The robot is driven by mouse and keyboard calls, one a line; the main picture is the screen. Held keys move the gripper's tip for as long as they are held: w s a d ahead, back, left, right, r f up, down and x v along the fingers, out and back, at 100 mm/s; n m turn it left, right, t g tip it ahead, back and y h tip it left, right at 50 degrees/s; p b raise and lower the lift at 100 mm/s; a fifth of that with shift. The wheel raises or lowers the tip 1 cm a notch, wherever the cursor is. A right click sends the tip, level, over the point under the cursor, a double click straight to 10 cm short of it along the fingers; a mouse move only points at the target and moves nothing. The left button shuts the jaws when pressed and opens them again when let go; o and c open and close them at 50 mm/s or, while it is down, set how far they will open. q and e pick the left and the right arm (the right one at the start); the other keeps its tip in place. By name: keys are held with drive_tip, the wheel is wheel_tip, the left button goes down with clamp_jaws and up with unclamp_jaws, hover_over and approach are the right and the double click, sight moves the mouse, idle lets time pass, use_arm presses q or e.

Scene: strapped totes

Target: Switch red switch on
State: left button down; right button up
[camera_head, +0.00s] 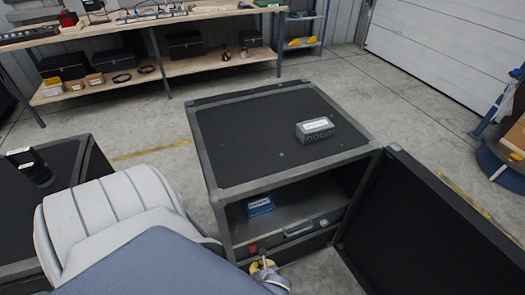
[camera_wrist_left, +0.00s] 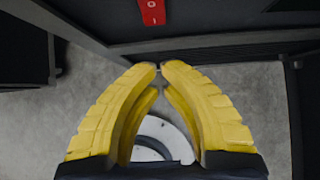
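The red switch (camera_head: 253,249) is a small red block on the lower front of the dark cabinet (camera_head: 208,160), left of a drawer handle. In the left wrist view the red switch (camera_wrist_left: 152,12) shows at the top edge, with white O and I marks; its upper end is cut off. My left gripper (camera_head: 264,264) is just below the switch in the head view. In the left wrist view its yellow fingers (camera_wrist_left: 160,67) meet at the tips with nothing between them, apart from the switch. My right gripper is not in view.
The cabinet's door (camera_head: 435,225) stands open on the right. A blue box (camera_head: 260,206) lies on its inner shelf, and a grey device (camera_head: 315,129) sits on top. A wooden workbench (camera_head: 150,77) stands at the back. The floor between is clear.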

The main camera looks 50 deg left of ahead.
use_arm(q)
drive_tip(key=shift+w+a+f, duration=0.15)
drive_tip(key=shift+w+a, duration=0.1)
drive_tip(key=shift+a, duration=0.45)
drive_tip(key=shift+w+a+f, duration=0.15)
drive_tip(key=shift+w+a, duration=0.15)
drive_tip(key=shift+a, duration=0.35)
drive_tip(key=shift+w+a+f, duration=0.15)
drive_tip(key=shift+w+a, duration=0.1)
drive_tip(key=shift+a, duration=0.45)
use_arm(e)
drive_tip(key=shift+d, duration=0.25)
